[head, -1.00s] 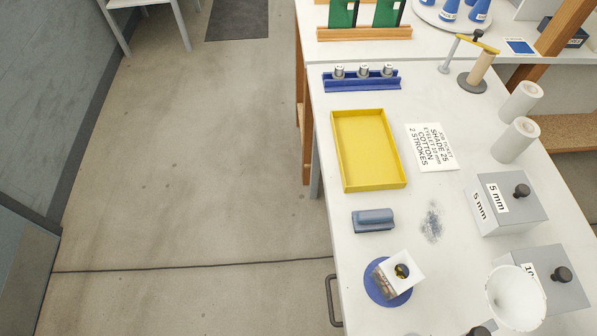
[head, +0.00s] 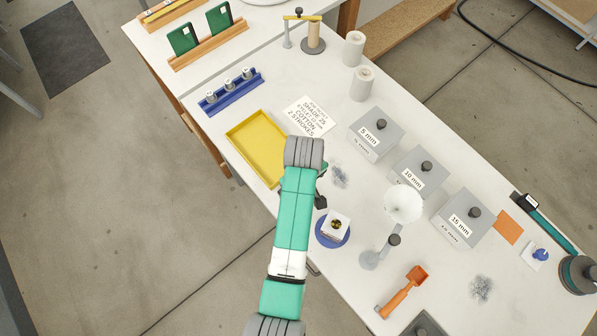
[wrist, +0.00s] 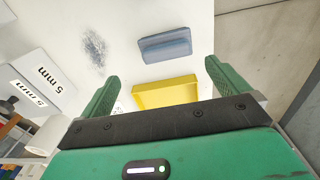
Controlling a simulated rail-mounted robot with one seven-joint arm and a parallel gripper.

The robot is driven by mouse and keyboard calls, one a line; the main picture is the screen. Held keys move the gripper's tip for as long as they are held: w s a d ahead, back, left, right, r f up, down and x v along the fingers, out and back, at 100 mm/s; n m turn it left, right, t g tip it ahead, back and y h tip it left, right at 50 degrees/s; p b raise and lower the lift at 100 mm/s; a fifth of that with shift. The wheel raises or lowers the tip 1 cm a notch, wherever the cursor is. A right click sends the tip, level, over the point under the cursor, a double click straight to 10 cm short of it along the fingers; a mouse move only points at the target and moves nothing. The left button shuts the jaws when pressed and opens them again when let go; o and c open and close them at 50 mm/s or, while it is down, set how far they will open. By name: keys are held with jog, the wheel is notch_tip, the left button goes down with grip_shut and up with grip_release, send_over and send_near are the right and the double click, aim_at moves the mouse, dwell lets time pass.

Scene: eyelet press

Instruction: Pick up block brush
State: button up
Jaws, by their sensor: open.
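The block brush (wrist: 165,46) is a blue-grey block lying on the white table in the wrist view, beyond my fingertips and roughly between them. My gripper (wrist: 162,72) is open, with its two green fingers apart and nothing between them.
A yellow tray (head: 240,132) lies close to the brush; it also shows in the wrist view (wrist: 166,95). A dark smudge of filings (head: 340,176), a blue round stand (head: 322,238) and a grey 5 mm box (head: 366,146) are nearby.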

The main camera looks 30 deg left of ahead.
jog(key=shift+s+f, duration=0.4)
jog(key=shift+s, duration=0.1)
notch_tip(320, 180, down, 8)
jog(key=shift+w+a+r+b, duration=0.15)
jog(key=shift+b, duration=0.6)
jog(key=c, duration=0.9)
jog(key=shift+r, duration=0.5)
jog(key=r, duration=0.1)
jog(key=s+r+p, duration=0.1)
jog(key=shift+r, duration=0.4)
jog(key=s+d, duration=0.1)
jog(key=s, duration=0.4)
jog(key=s+d+r, duration=0.1)
jog(key=s, duration=0.3)
jog(key=s+d+p, duration=0.1)
jog(key=s, duration=0.4)
jog(key=shift+s+r, duration=0.15)
jog(key=shift+s, duration=0.2)
